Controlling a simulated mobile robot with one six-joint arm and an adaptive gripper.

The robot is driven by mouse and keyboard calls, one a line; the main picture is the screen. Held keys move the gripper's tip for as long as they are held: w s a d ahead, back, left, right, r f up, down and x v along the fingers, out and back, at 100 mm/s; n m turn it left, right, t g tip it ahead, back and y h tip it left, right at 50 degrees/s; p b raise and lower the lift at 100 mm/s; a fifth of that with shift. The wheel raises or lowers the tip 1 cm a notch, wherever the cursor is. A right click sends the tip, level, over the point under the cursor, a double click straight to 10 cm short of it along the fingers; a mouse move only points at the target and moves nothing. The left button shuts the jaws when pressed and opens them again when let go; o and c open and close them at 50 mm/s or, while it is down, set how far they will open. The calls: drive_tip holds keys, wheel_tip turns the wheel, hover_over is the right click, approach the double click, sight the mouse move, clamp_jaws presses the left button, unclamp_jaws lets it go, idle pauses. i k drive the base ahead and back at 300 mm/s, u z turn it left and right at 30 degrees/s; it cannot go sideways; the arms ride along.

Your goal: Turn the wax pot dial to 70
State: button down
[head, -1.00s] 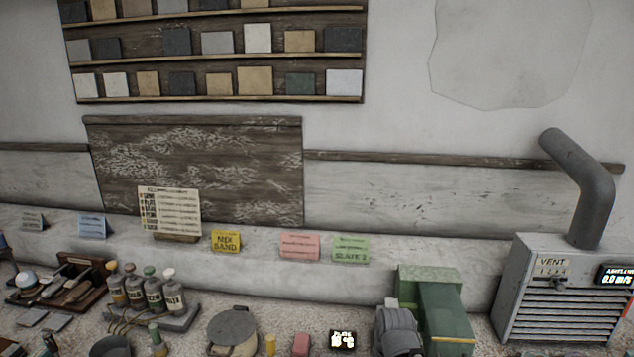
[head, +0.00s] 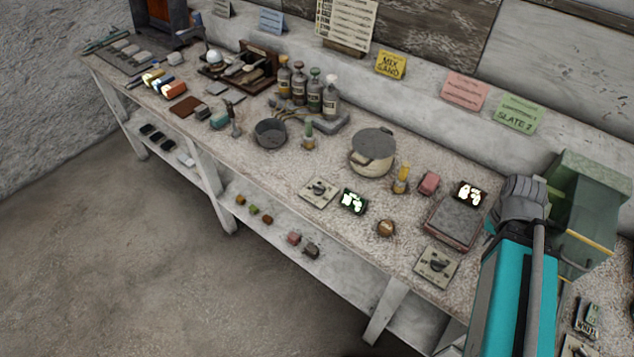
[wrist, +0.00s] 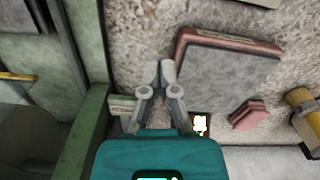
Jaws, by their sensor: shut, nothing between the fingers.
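A round cream pot with a grey lid (head: 372,152), which looks like the wax pot, stands mid-bench in the head view. In front of it is a flat plate with a dark dial knob (head: 319,190); its marks are too small to read. A small lit display (head: 353,201) sits beside it, its figures blurred. A second dial plate (head: 436,266) is nearer the bench's front edge. My gripper (wrist: 160,72) is shut and empty in the wrist view, above the bench beside a grey slab (wrist: 225,78). Neither dial shows there. In the head view my teal wrist body covers the right side.
The slab device (head: 455,222) and a green machine (head: 585,205) stand at the right. A yellow-topped bottle (head: 401,180), pink block (head: 428,183) and small brown round thing (head: 386,228) lie around the pot. Several bottles (head: 315,95) stand behind left. Floor is clear at left.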

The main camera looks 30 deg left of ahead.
sight(318, 189)
drive_tip(key=u, duration=1.35)
